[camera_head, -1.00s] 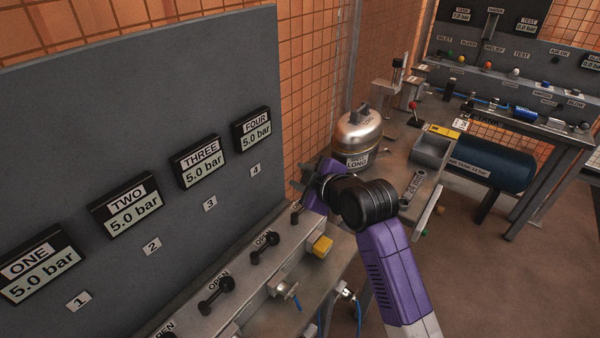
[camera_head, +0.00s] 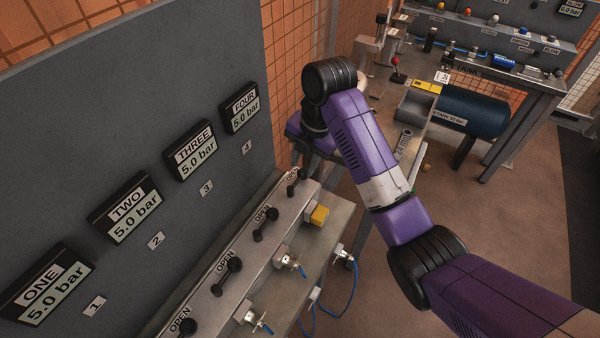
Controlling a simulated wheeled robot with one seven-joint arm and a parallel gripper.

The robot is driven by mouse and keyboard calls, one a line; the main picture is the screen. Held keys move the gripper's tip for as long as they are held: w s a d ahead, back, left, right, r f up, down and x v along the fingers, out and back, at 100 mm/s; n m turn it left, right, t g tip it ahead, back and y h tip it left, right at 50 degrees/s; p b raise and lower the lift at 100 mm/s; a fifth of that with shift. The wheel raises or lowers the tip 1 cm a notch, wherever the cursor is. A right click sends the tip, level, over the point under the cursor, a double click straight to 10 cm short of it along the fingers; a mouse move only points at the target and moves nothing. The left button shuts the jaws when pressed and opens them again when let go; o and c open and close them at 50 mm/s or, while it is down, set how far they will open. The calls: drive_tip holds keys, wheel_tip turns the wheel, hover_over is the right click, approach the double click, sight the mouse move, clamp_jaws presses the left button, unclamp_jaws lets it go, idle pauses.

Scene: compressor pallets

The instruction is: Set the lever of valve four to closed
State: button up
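The gauge labelled FOUR (camera_head: 240,108) reads 5.0 bar on the grey panel, with a small tag 4 (camera_head: 246,147) below it. Several black levers stand in a row on the metal manifold, each beside an OPEN label. The farthest one, the lever of valve four (camera_head: 297,184), is at the manifold's far end, close to its OPEN label. My gripper (camera_head: 308,165) hangs just beyond and above that lever, apart from it as far as I can tell. My purple wrist partly hides the fingers, so their opening is unclear.
Gauges THREE (camera_head: 189,148), TWO (camera_head: 125,207) and ONE (camera_head: 46,287) also read 5.0 bar. Blue hoses (camera_head: 352,290) hang below. A bench with a grey bin (camera_head: 414,107) stands beyond my arm.

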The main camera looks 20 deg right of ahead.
sight(299, 178)
drive_tip(key=shift+w+a+f, duration=0.1)
drive_tip(key=shift+w+f, duration=0.05)
drive_tip(key=shift+f, duration=0.65)
drive_tip(key=shift+w+a+f, duration=0.1)
drive_tip(key=shift+f, duration=0.65)
drive_tip(key=shift+w+a+f, duration=0.1)
drive_tip(key=shift+w+f, duration=0.05)
drive_tip(key=shift+f, duration=0.65)
clamp_jaws()
